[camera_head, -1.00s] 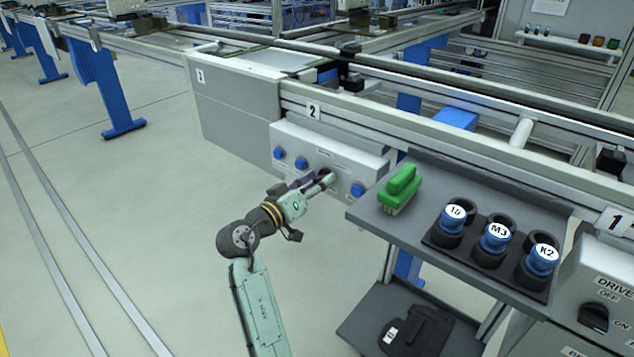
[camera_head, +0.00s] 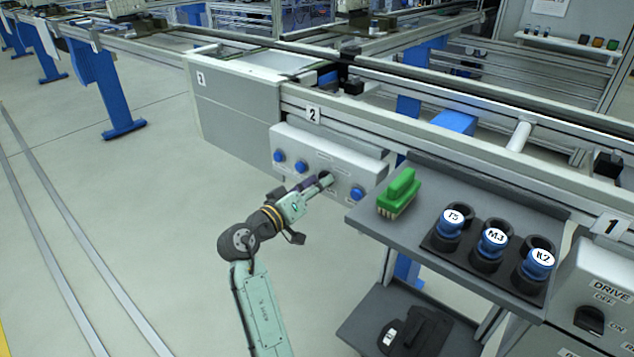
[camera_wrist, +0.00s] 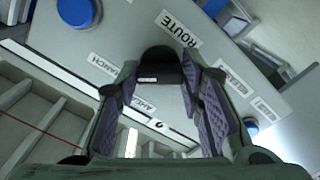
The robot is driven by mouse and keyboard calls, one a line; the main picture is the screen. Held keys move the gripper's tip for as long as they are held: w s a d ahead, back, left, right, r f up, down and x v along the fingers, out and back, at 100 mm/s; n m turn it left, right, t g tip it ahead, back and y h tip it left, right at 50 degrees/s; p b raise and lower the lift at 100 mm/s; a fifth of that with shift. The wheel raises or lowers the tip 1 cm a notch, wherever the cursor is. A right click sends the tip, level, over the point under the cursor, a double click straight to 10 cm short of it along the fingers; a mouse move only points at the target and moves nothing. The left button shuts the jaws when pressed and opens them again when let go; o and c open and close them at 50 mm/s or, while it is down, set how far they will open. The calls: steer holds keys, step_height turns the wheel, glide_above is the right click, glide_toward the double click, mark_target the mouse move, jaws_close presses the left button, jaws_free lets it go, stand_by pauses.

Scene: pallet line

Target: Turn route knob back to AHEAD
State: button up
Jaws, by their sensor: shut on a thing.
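The route knob (camera_wrist: 160,66) is black with a small white mark. It sits beside the ROUTE label (camera_wrist: 180,28) on the light grey control box (camera_head: 322,152) under the number 2 plate. My gripper (camera_head: 324,181) is at the front of this box. In the wrist view its purple-padded fingers (camera_wrist: 162,85) stand on either side of the knob and are shut on it. The AHEAD label (camera_wrist: 143,105) and a label that looks like BRANCH (camera_wrist: 103,69) show nearby. The fingers cover part of the knob, and I cannot tell which label it points to.
Blue buttons (camera_head: 279,156) sit left of the knob and another (camera_head: 357,193) sits right. A grey shelf (camera_head: 365,217) at right holds a green brush (camera_head: 399,190) and several blue-topped pieces (camera_head: 494,241). A drive panel (camera_head: 606,290) stands at far right.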

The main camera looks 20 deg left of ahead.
steer(key=n+p, duration=0.8)
steer(key=n, duration=0.2)
steer(key=shift+p, duration=0.4)
steer(key=shift+n, duration=0.3)
steer(key=o, duration=1.2)
steer(key=shift+c, duration=0.2)
steer(key=shift+s, duration=0.1)
steer(key=v, duration=1.1)
steer(key=shift+s+a, duration=0.15)
steer(key=shift+s, duration=0.25)
